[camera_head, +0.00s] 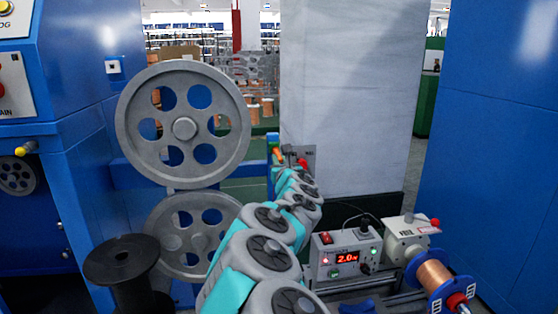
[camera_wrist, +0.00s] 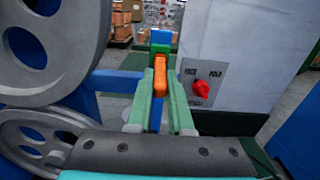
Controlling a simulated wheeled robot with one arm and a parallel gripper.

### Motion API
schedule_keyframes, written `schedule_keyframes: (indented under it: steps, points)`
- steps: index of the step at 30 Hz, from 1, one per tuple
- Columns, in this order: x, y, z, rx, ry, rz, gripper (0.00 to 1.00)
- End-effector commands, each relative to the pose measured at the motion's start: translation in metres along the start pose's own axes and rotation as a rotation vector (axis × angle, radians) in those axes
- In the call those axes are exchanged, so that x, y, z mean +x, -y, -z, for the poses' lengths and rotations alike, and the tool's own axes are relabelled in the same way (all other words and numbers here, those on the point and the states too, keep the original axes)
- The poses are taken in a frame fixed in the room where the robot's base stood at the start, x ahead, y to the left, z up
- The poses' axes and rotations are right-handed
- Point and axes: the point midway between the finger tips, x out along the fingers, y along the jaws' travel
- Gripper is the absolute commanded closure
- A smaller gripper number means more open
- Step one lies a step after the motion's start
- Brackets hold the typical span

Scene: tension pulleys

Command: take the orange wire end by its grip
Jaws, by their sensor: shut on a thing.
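The orange wire end's grip (camera_wrist: 159,66) stands upright in the middle of the wrist view, in front of a blue post (camera_wrist: 161,37). My gripper (camera_wrist: 160,84) has its two pale green fingers on either side of it and is shut on it. In the head view a small orange patch (camera_head: 277,152) shows by the post, beyond my arm. My arm hides most of my gripper there. The wire itself cannot be made out.
Two grey pulley wheels, upper (camera_head: 184,125) and lower (camera_head: 190,235), stand left of my arm. A grey plate with a red knob (camera_wrist: 202,88) is close on the right. A display box (camera_head: 345,255) and copper spool (camera_head: 434,274) stand at the lower right.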

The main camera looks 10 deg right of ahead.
Motion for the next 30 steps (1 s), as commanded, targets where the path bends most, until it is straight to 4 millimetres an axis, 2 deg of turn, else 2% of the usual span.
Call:
schedule_keyframes:
  steps: [14,30]
  points:
    - [-0.003,-0.001,-0.001,0.0,0.001,-0.001,1.0]
    - [-0.015,-0.001,-0.001,0.0,0.002,-0.001,1.0]
